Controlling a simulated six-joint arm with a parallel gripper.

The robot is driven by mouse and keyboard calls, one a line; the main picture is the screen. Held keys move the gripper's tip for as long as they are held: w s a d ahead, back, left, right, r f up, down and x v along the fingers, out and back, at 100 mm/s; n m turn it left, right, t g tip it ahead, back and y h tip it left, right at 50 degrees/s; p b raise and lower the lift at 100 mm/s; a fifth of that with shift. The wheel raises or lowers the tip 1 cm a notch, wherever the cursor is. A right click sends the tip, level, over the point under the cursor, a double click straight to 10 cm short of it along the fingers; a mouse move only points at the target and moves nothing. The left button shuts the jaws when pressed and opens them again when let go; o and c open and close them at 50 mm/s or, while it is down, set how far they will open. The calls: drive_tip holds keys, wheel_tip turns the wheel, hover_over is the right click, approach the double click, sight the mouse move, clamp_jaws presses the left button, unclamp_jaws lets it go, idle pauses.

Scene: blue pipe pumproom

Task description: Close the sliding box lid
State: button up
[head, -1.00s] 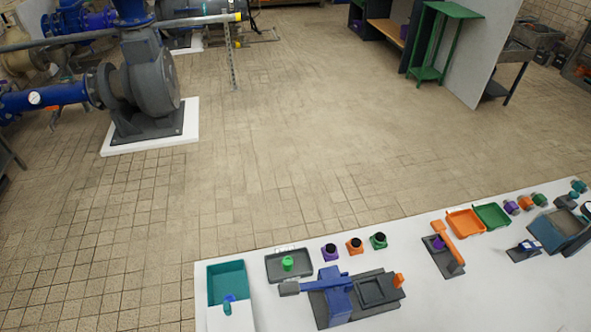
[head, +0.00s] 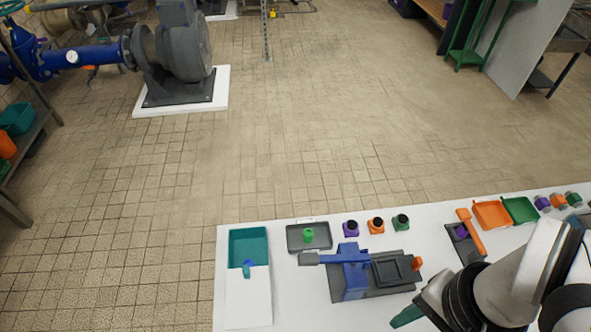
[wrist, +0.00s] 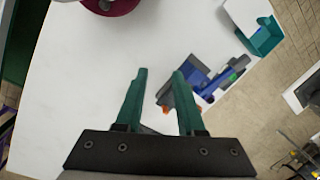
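The sliding box (head: 248,243) is teal and stands at the left end of the white table. Its white lid (head: 248,305) covers the near part and the far part is open, showing the teal inside. A small blue-and-teal knob (head: 247,268) stands on the lid's far end. In the wrist view the teal box (wrist: 268,40) is at the upper right, with the pale lid (wrist: 242,14) beside it. My gripper (wrist: 160,73) has two teal fingers, spread apart with nothing between them. It is well to the right of the box; in the head view one fingertip shows near the bottom edge.
A blue and grey slide fixture (head: 352,272) stands between the box and my arm. A dark tray (head: 310,237) with a green peg and several capped bottles (head: 376,225) line the back. Orange and green trays (head: 492,214) are at right. The table's near middle is bare.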

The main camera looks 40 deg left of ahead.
drive_tip(key=shift+o, duration=0.4)
drive_tip(key=w+a+r+n, duration=0.1)
drive_tip(key=w+a+n, duration=0.1)
drive_tip(key=a, duration=0.5)
drive_tip(key=shift+w+n, duration=0.4)
drive_tip(key=shift+n, duration=0.3)
drive_tip(key=n+h, duration=0.1)
drive_tip(key=n, duration=0.7)
hover_over(245, 269)
drive_tip(key=f, duration=0.2)
drive_tip(key=shift+t, duration=0.3)
wheel_tip(245, 269, down, 16)
drive_tip(key=shift+d+r, duration=0.1)
drive_tip(key=shift+r, duration=0.05)
clamp_jaws()
